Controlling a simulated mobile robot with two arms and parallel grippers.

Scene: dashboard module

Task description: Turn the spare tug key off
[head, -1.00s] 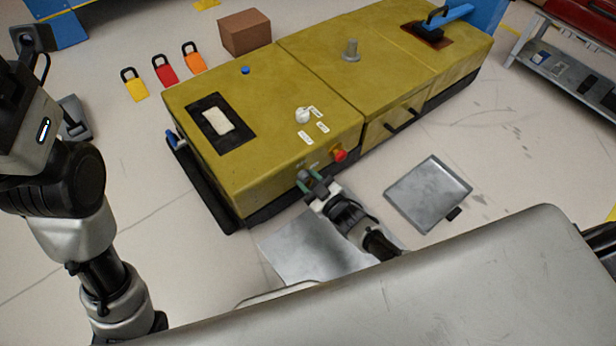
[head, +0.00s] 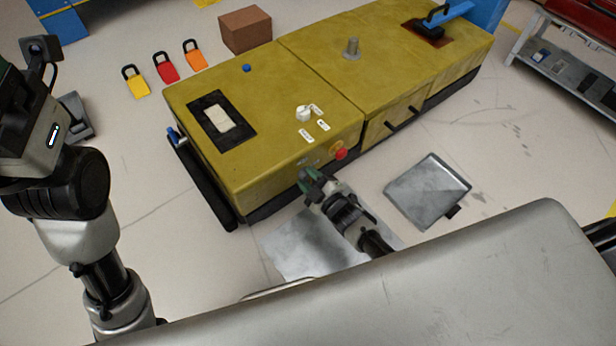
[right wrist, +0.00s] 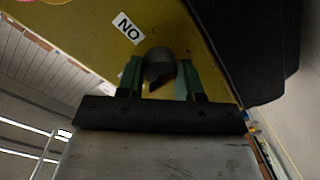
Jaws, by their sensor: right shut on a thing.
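The yellow tug (head: 285,110) stands on the floor. Its key (right wrist: 158,68) shows in the right wrist view as a small grey rounded piece on the side panel, beside a white label that reads ON upside down. My right gripper (right wrist: 160,80) is shut on the key, with one green fingertip on each side of it. In the head view the right gripper (head: 310,178) is at the tug's near side, left of a red button (head: 340,153), and hides most of the key. My left arm shows at the left, but its fingers are out of the picture.
A white knob (head: 303,114) with small labels is on the tug's top. Several padlocks and a brown box (head: 245,30) lie behind the tug. A grey tray (head: 428,191) lies on the floor to the right of my right gripper.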

